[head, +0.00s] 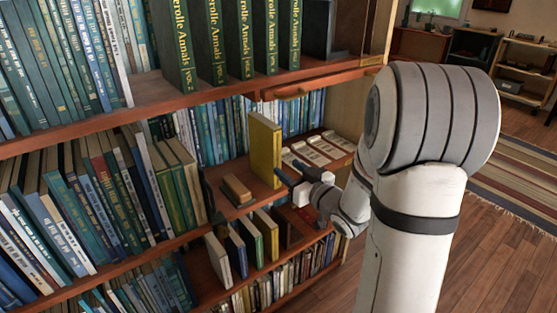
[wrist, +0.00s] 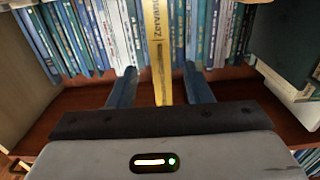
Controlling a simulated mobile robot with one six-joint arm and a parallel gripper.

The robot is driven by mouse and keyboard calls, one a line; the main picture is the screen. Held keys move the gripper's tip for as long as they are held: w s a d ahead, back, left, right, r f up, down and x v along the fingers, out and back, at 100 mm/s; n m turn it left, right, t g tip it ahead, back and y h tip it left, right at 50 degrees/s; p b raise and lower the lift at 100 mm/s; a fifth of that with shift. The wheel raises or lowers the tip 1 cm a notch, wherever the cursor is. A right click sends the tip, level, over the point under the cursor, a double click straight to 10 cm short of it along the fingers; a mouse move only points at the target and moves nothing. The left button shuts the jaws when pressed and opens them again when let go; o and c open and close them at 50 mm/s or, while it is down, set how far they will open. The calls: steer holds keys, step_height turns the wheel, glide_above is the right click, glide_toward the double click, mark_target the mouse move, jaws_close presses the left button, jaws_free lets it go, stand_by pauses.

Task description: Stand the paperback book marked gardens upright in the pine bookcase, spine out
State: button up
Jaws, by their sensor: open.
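A yellow book (head: 265,150) stands upright on the middle shelf of the wooden bookcase (head: 150,92). In the wrist view its narrow yellow spine (wrist: 158,50) faces me, with lettering that starts "Zervan". I cannot read "gardens" on it. My gripper (head: 287,180) is at the lower part of this book in the head view. In the wrist view my gripper (wrist: 159,75) is open, with one blue finger on each side of the spine and a visible gap on both sides. The book's lower end is hidden behind the gripper body.
Blue and white books (wrist: 110,35) stand in a row behind the yellow book. A small brown block-like object (head: 236,190) lies to its left, and pale cards or cases (head: 318,148) lie to its right. Several books stand below.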

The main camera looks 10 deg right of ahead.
steer(key=s+d+f+m+g+h, duration=0.3)
steer(key=s+f+m+g+h, duration=0.1)
steer(key=s+g+h, duration=0.45)
steer(key=s+a+g+y, duration=0.1)
steer(key=s+a+g, duration=0.2)
steer(key=s, duration=0.5)
steer(key=s+a+g, duration=0.4)
steer(key=s, duration=0.4)
steer(key=shift+s+y, duration=0.35)
